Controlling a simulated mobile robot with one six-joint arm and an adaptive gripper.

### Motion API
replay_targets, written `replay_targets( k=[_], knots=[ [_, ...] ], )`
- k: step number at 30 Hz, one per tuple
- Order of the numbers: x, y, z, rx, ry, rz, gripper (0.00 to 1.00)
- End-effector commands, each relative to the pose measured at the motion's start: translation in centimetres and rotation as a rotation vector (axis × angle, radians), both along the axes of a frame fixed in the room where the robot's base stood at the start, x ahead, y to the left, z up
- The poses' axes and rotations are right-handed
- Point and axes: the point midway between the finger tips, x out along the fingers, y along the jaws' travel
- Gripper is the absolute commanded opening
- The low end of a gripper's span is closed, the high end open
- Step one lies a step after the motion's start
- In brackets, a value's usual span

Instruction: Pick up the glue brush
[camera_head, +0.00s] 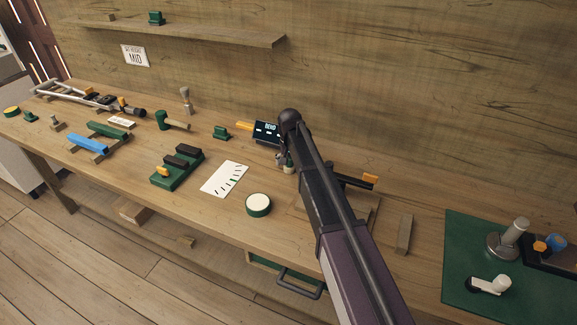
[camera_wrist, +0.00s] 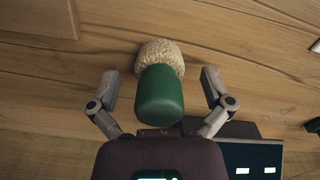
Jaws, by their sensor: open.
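The likely glue brush, with a green rounded handle and a cream, rough-textured head, shows in the wrist view (camera_wrist: 159,96). It stands between the two fingers of my gripper (camera_wrist: 160,88), with a visible gap on each side. My gripper is open and points down over the bench.
A dark display box (camera_head: 267,132) stands close behind and left of my gripper; it also shows in the wrist view (camera_wrist: 252,160). A round green tin (camera_head: 258,204) and a white marked card (camera_head: 225,179) lie in front. A green mat (camera_head: 460,265) lies at the right.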

Motion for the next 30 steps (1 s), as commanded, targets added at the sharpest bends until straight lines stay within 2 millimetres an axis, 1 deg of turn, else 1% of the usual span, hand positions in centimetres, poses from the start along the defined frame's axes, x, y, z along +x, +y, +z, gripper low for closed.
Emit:
replay_targets(
  k=[10,11,12,14,15,17,18,19,20,30],
  knots=[
    [0.01,-0.03,0.01,0.0,0.0,0.0,1.0],
    [0.01,-0.03,0.01,0.0,0.0,0.0,0.94],
    [0.01,-0.03,0.01,0.0,0.0,0.0,0.82],
    [0.01,-0.04,0.01,0.0,0.0,0.0,0.64],
    [0.01,-0.04,0.01,0.0,0.0,0.0,0.52],
    [0.02,-0.04,0.01,0.0,0.0,-0.001,0.35],
    [0.02,-0.04,0.01,0.0,0.0,-0.001,0.23],
    [0.01,-0.04,0.01,0.0,0.0,-0.001,0.14],
    [0.01,-0.04,0.0,0.0,0.0,-0.001,0.12],
    [0.02,-0.06,0.09,0.0,0.0,-0.001,0.12]
  ],
)
